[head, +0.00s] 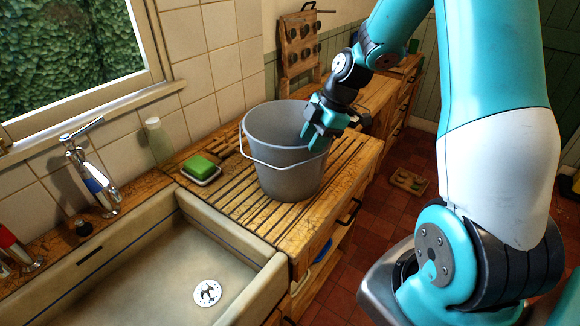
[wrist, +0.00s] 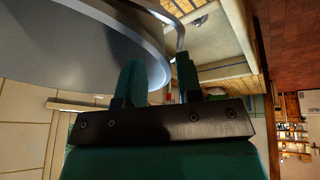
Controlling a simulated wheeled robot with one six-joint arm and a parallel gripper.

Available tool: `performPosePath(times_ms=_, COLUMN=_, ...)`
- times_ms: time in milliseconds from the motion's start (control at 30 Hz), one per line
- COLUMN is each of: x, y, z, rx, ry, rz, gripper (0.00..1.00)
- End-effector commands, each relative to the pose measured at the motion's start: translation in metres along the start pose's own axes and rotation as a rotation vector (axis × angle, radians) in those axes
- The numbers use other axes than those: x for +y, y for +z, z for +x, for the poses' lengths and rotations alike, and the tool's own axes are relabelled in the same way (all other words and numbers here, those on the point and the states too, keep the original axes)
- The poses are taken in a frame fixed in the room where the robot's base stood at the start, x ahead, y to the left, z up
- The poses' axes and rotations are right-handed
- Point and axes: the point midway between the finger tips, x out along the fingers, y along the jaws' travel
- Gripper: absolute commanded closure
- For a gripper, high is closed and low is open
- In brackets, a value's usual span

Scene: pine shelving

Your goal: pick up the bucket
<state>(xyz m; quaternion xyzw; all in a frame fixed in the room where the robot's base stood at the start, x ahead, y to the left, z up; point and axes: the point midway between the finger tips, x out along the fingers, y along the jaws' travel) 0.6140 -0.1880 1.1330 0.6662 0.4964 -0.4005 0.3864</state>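The grey bucket (head: 288,172) stands upright on the ribbed wooden draining board, with its thin pale wire handle (head: 268,163) hanging down the near side. My gripper (head: 312,137) is at the right side of the bucket's rim, pointing down and to the left. In the wrist view the bucket (wrist: 60,48) fills the upper left, and its pale rim runs into the gap between the two teal fingers (wrist: 159,82). The fingers stand apart, wider than the rim. Whether either finger touches the wall cannot be told.
A sink (head: 160,262) lies left of the draining board (head: 237,187). A green sponge (head: 199,166) on a dish and a pale bottle (head: 157,139) stand near the tiled wall. A wooden rack (head: 299,45) stands behind. Red tiled floor (head: 373,235) is open at the right.

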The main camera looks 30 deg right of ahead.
Motion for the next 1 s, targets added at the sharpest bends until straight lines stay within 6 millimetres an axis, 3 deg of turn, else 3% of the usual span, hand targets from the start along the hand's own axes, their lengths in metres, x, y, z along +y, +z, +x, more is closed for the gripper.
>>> performPosePath(times_ms=200, x=0.001, y=0.001, z=0.024, rx=0.0, ry=-0.002, rz=0.001, gripper=0.67)
performPosePath(times_ms=467, x=0.001, y=0.002, z=0.028, rx=-0.001, ry=0.001, rz=0.0, gripper=0.67)
performPosePath(times_ms=600, x=0.001, y=0.002, z=0.028, rx=-0.001, ry=0.001, rz=0.0, gripper=0.99)
performPosePath(times_ms=1000, x=0.001, y=0.002, z=0.027, rx=-0.001, ry=0.001, rz=0.001, gripper=1.0)
